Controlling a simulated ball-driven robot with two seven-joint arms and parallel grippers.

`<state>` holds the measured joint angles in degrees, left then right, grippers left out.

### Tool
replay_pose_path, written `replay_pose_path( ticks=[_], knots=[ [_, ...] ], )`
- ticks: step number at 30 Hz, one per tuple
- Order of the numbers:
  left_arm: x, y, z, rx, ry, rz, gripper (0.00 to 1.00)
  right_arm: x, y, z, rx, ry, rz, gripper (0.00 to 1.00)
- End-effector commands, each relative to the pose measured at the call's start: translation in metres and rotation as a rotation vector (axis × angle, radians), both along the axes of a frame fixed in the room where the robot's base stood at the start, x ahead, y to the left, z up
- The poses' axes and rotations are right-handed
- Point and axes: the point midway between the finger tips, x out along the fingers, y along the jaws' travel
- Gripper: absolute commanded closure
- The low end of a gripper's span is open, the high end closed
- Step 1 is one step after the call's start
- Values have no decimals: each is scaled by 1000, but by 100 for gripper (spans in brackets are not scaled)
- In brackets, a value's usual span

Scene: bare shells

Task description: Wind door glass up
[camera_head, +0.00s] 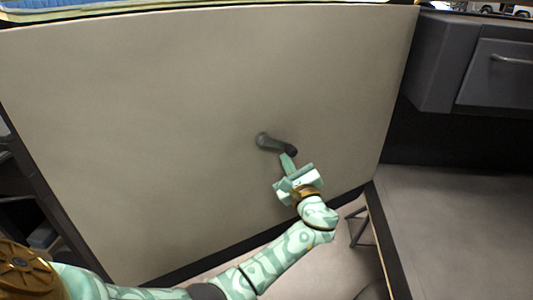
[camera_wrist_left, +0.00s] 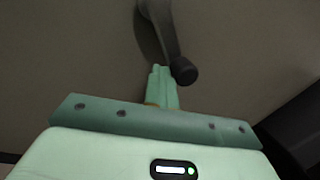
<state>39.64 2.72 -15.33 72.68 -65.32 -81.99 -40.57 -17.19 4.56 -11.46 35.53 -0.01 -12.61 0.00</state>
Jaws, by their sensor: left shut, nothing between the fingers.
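A dark window crank (camera_head: 270,142) sits on the beige door panel (camera_head: 150,120), right of the panel's middle. Its arm slants down to the right and ends in a black knob (camera_head: 291,150). In the left wrist view the crank arm (camera_wrist_left: 163,28) comes down from the top to the knob (camera_wrist_left: 184,71). My left gripper (camera_head: 287,160) is shut and empty, its fingertips (camera_wrist_left: 160,72) close beside the knob, on its left in the wrist view. I cannot tell whether they touch. The door glass cannot be made out. My right gripper is out of view.
A grey cabinet with a drawer (camera_head: 497,75) stands at the right. A dark stand leg (camera_head: 385,240) shows below the panel's lower right corner. The panel around the crank is bare.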

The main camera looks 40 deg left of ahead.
Motion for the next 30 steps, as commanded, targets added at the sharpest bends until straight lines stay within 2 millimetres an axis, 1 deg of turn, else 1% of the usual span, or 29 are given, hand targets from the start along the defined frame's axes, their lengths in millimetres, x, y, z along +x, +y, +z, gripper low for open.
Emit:
replay_pose_path(
  ticks=[1, 5, 14, 24, 30],
  knots=[
    [4, -3, 6, 0, -9, -6, 100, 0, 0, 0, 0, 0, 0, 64],
    [8, -6, 12, 1, -9, -6, 100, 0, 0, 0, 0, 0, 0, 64],
    [9, -7, 13, 2, -7, -5, 100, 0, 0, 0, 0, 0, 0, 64],
    [15, -13, 29, 2, -10, -4, 100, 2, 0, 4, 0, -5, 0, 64],
    [15, -14, 28, 3, -9, -4, 100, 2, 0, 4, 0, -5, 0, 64]
  ],
)
